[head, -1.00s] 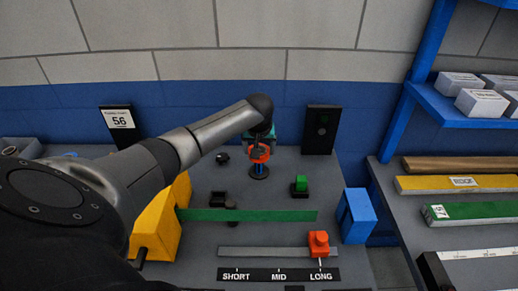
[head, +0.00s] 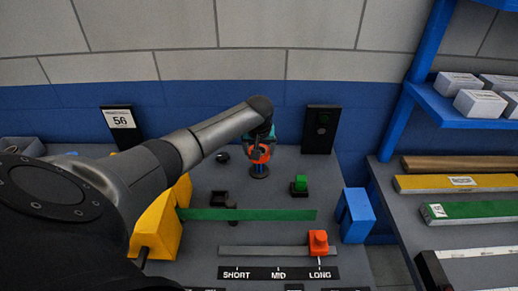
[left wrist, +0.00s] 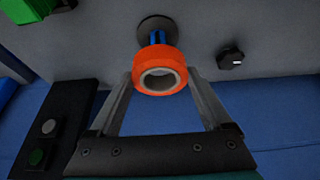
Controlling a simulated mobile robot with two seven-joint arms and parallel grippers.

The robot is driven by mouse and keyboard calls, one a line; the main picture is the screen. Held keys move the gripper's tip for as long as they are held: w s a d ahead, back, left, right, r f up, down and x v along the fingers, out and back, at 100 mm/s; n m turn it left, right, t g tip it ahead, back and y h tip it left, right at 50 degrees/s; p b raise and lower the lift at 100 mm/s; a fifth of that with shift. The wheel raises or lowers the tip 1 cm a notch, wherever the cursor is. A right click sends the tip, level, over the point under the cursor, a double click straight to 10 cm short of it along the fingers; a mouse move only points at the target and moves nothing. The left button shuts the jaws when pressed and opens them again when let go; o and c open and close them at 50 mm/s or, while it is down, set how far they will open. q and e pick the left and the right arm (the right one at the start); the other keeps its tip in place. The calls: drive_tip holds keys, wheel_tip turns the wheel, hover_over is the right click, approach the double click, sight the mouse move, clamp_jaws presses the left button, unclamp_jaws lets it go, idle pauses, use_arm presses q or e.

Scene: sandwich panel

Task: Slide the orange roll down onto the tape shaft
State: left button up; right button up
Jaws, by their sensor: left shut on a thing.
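The orange roll (head: 265,154) is a short ring at the back middle of the bench; it also shows in the left wrist view (left wrist: 148,62). My left gripper (head: 261,147) is shut on it, one finger on each side, as the left wrist view (left wrist: 161,73) shows. The blue tape shaft (left wrist: 157,37) stands on a round dark base (head: 259,173). A stretch of shaft shows between the roll and the base, so the roll sits above the base. I cannot tell whether the shaft's tip is inside the roll's hole. My right gripper is not in view.
A black box with buttons (head: 321,129) stands right of the shaft, and a green block (head: 301,184) is in front of it. A black knob (head: 222,157) is to the left. A green strip (head: 260,215) and yellow blocks (head: 157,230) are nearer.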

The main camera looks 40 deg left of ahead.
sight(259, 172)
use_arm(q)
drive_tip(key=shift+f, duration=0.65)
drive_tip(key=shift+f+b, duration=0.2)
drive_tip(key=shift+b, duration=0.1)
drive_tip(key=shift+f+b, duration=1)
drive_tip(key=shift+f, duration=1.1)
drive_tip(key=o, duration=1.2)
